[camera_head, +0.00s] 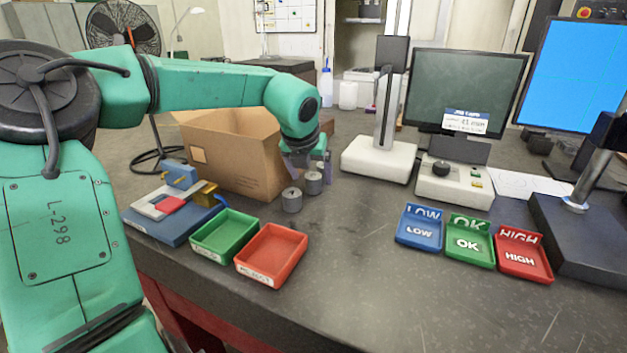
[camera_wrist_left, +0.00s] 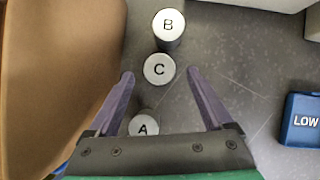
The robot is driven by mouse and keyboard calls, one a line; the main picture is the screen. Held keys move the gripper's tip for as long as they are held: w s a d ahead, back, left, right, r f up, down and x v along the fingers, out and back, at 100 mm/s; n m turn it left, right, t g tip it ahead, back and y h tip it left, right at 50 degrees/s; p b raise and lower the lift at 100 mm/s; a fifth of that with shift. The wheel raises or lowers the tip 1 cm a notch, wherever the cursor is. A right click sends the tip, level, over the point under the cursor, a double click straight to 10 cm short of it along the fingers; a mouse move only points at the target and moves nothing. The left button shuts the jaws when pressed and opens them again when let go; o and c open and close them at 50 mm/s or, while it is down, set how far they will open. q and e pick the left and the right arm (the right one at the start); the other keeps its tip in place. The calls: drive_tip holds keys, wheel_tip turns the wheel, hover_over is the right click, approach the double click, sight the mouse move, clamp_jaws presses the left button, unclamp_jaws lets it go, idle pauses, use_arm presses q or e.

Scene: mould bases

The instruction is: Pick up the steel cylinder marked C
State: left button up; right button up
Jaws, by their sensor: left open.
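Three steel cylinders stand upright on the dark table. In the left wrist view, cylinder C (camera_wrist_left: 159,69) lies between the tips of my left gripper (camera_wrist_left: 160,73), with a gap on each side. Cylinder B (camera_wrist_left: 168,25) stands just beyond it, and cylinder A (camera_wrist_left: 144,125) is nearer the palm, partly hidden by it. In the head view my left gripper (camera_head: 313,172) points down over the cylinders, its fingers apart and empty. Two cylinders show there, a nearer one (camera_head: 292,200) and one at the fingers (camera_head: 314,184); their letters are not readable. My right gripper is not in view.
A cardboard box (camera_head: 228,150) stands close left of the cylinders. A green tray (camera_head: 224,236) and a red tray (camera_head: 271,254) lie in front. LOW (camera_head: 419,231), OK (camera_head: 467,244) and HIGH (camera_head: 520,260) trays stand right. The table between is clear.

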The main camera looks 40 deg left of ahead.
use_arm(q)
drive_tip(key=shift+x, duration=1.25)
drive_tip(key=shift+r, duration=0.2)
clamp_jaws()
